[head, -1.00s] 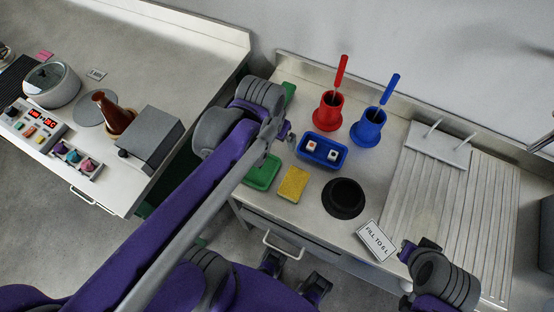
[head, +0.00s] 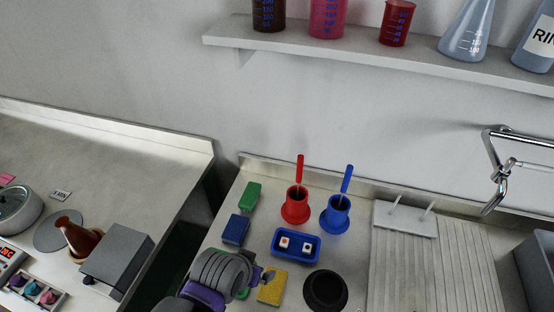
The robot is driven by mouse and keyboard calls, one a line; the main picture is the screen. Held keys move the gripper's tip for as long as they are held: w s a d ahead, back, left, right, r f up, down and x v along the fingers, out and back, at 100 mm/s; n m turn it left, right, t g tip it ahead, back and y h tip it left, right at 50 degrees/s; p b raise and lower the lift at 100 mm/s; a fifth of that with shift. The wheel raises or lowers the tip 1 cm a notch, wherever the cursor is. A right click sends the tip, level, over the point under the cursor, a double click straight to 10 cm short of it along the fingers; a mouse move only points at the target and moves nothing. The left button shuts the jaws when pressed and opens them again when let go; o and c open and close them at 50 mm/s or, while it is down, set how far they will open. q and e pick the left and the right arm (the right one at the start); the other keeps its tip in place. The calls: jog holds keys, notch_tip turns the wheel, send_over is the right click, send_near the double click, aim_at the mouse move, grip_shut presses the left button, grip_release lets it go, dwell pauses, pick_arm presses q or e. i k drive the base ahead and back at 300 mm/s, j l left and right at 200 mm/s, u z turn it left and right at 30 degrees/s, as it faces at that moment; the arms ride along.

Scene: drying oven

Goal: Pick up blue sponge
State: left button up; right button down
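The blue sponge (head: 236,229) lies flat on the counter in the head view, left of the blue tray and just in front of a green sponge. My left gripper (head: 266,275) is at the lower middle, nearer to me than the blue sponge and apart from it in the picture. Its small fingertips point right, near the yellow sponge, and I cannot tell how far they are apart. My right gripper is out of the picture.
A green sponge (head: 250,196), a yellow sponge (head: 272,290), a blue tray (head: 296,247) with two small cubes, a red holder (head: 296,206), a blue holder (head: 335,217) and a black round piece (head: 326,291) share the counter. A gap separates the left bench.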

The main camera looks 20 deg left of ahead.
aim_at(234, 233)
jog(key=k+j+u, duration=0.1)
jog(key=u, duration=1.1)
